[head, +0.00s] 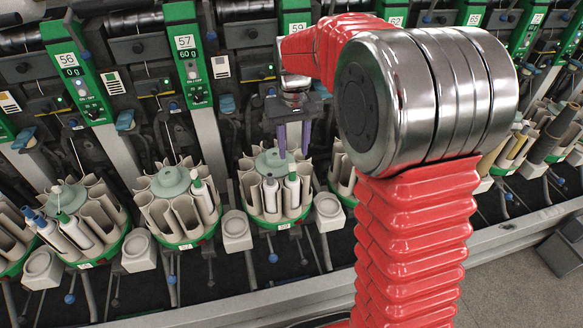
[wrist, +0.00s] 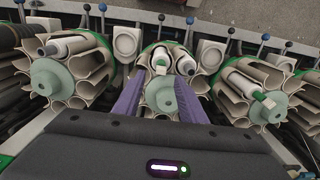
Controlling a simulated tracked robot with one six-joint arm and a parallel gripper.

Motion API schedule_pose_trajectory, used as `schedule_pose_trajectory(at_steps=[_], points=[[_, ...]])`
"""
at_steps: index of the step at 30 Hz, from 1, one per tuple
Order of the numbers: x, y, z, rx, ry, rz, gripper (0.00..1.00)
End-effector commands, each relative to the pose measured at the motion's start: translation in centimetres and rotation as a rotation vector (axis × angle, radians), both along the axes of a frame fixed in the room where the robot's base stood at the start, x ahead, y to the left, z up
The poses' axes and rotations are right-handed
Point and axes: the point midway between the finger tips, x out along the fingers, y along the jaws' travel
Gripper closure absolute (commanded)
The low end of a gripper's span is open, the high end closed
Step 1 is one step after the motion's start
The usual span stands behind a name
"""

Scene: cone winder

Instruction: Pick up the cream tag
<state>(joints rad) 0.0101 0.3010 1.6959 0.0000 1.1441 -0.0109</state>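My gripper (head: 293,150) is open, its two purple fingers pointing down over the magazine (head: 256,205) under station 59. A similar pale end shows on the bobbin (wrist: 245,87) in the right magazine. I see no contact between the fingers and a tag. The fingers and palm hide part of the middle magazine.
Cream magazines stand in a row, with one (head: 180,207) to the left and one (head: 78,225) farther left. Pale cups (head: 236,231) and blue-knobbed levers stand between them. Pale cards (head: 221,67) sit on the machine face. A metal rail runs along the front.

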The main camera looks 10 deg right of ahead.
Motion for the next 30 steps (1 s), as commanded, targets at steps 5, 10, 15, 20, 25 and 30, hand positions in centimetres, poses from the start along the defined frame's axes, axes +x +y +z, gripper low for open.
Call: schedule_pose_trajectory(at_steps=[5, 10, 15, 20, 25, 30], points=[[0.0, 0.2, -2.0, 0.000, 0.005, 0.000, 0.62], [0.1, 0.2, -4.2, 0.000, 0.003, -0.001, 0.62], [0.1, 0.2, -5.0, 0.000, 0.000, -0.001, 0.62], [0.1, 0.2, -5.0, 0.000, 0.000, -0.001, 0.62], [0.1, 0.2, -5.0, 0.000, 0.000, -0.001, 0.62], [0.1, 0.2, -5.0, 0.000, 0.000, -0.001, 0.62]])
